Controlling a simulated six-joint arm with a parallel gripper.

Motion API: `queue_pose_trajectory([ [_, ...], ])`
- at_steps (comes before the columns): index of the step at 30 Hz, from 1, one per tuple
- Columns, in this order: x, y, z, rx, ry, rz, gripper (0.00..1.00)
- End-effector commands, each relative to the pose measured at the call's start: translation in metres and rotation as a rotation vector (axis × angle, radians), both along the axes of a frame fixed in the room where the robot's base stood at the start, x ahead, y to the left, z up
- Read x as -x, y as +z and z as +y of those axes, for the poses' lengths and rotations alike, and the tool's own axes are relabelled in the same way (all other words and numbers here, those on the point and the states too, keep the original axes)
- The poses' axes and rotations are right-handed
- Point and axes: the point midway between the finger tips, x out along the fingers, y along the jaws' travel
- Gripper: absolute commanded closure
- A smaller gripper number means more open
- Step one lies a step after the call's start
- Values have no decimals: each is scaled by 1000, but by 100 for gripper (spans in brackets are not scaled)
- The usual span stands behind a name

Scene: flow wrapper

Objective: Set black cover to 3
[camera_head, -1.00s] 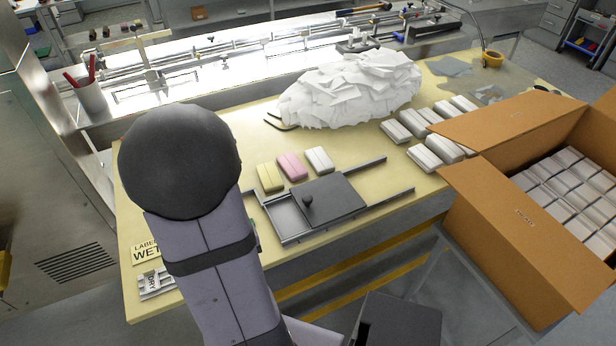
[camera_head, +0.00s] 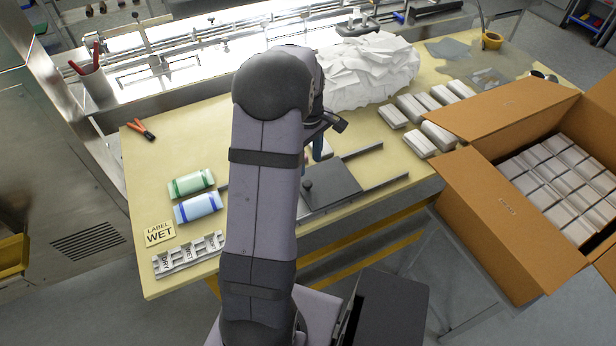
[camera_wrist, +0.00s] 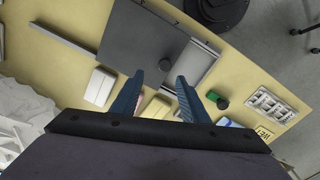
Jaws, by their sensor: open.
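The black cover (camera_head: 334,186) is a dark flat plate with a round knob (camera_head: 307,186) near its left edge. It lies on a metal rail frame (camera_head: 375,151) on the table, with bare rail to its right. In the wrist view the cover (camera_wrist: 148,40) lies beyond my fingers, beside an uncovered metal tray section (camera_wrist: 196,66). My gripper (camera_wrist: 159,78) is open and empty, its blue fingers apart above the table near the cover's edge. In the head view my gripper (camera_head: 318,150) is partly hidden by my arm.
A green pack (camera_head: 192,184), a blue pack (camera_head: 198,207) and a WET label (camera_head: 160,235) lie left of my arm. Pink (camera_wrist: 136,104) and yellow (camera_wrist: 157,108) packs lie near my fingers. A cardboard box (camera_head: 500,205) stands right; a white heap (camera_head: 375,70) lies behind.

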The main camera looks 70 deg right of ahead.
Motion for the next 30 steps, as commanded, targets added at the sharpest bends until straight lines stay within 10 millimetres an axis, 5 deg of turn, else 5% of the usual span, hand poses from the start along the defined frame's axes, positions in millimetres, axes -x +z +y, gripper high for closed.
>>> queue_pose_trajectory([
  [6, 1, 2, 5, -24, 377, 11, 59],
  [12, 1, 2, 7, -28, 550, 14, 59],
  [22, 1, -4, 8, -31, 583, 14, 59],
  [30, 1, -34, 8, -33, 581, 14, 59],
])
